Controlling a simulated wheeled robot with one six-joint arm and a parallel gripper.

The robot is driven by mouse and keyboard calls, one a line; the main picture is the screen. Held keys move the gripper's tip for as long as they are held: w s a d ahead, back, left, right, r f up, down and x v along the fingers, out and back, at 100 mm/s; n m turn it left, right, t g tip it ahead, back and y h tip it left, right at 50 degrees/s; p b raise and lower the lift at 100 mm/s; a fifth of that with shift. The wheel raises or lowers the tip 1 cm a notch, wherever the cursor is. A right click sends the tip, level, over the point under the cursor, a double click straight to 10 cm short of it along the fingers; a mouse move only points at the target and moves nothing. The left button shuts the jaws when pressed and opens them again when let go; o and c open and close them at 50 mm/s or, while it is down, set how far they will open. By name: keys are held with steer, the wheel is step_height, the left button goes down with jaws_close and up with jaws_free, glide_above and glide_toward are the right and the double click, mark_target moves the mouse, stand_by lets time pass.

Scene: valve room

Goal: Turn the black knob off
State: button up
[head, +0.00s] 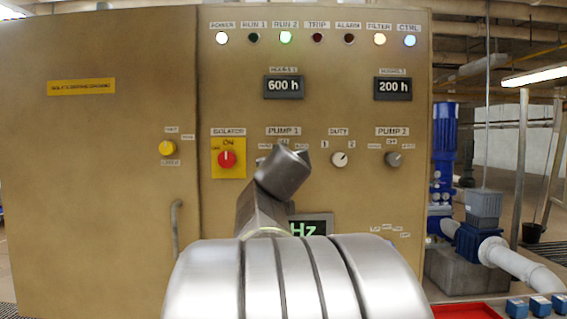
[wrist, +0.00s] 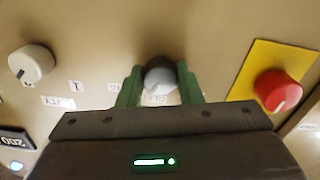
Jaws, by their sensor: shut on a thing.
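A grey knob (wrist: 160,74), darker on its upper part and paler below, sits between the green fingers of my gripper (wrist: 159,86) in the wrist view. The fingers are closed on its two sides. It lies between the red ISOLATOR knob (wrist: 277,90) and the pale DUTY knob (wrist: 32,63), so it is the knob under the PUMP 1 label (head: 284,131). In the head view my arm hides that knob and the fingers. I see no black knob plainly. Its pointer and markings are mostly covered.
The red ISOLATOR knob (head: 227,159), DUTY knob (head: 340,159) and grey PUMP 2 knob (head: 393,158) share the row on the tan cabinet. The RUN 2 lamp (head: 285,38) glows green; RUN 1 (head: 254,38) is dark. A handle (head: 176,230) sticks out lower left.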

steer(key=n, duration=0.6)
steer(key=shift+n, duration=0.3)
stand_by(0.4)
steer(key=o, duration=1)
steer(key=shift+s, duration=0.1)
